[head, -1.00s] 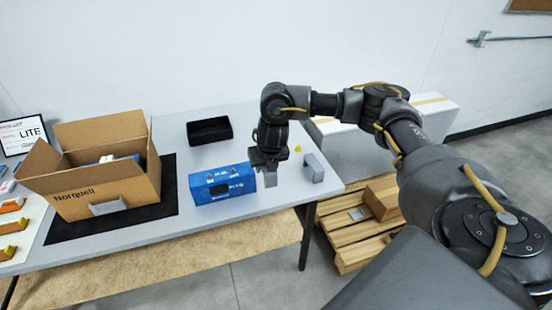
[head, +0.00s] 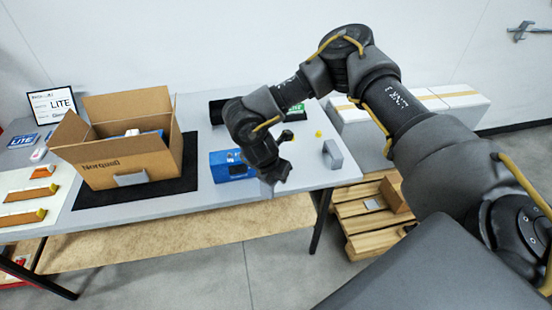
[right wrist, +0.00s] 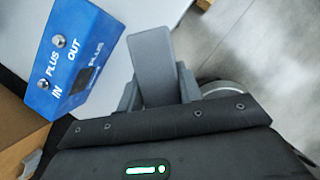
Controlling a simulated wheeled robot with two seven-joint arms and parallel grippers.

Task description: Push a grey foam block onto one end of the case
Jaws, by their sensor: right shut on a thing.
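The blue case (head: 232,165) lies on the table, its right part hidden behind my right gripper (head: 272,172) in the head view. In the right wrist view the case (right wrist: 82,52) is at upper left, with an end face showing IN, OUT and PLUS markings and round fittings. My right gripper is shut on a grey foam block (right wrist: 154,60), which sticks out beyond the fingers. The held block is apart from the case, with table surface showing between them. A second grey foam block (head: 333,154) stands near the table's right edge. My left gripper is not in view.
An open Norquell carton (head: 118,172) stands on a black mat (head: 188,180) to the left. A black tray (head: 216,112) is behind the case, partly hidden by my arm. A small yellow thing (head: 319,134) lies near the second block. A pallet (head: 362,222) stands right of the table.

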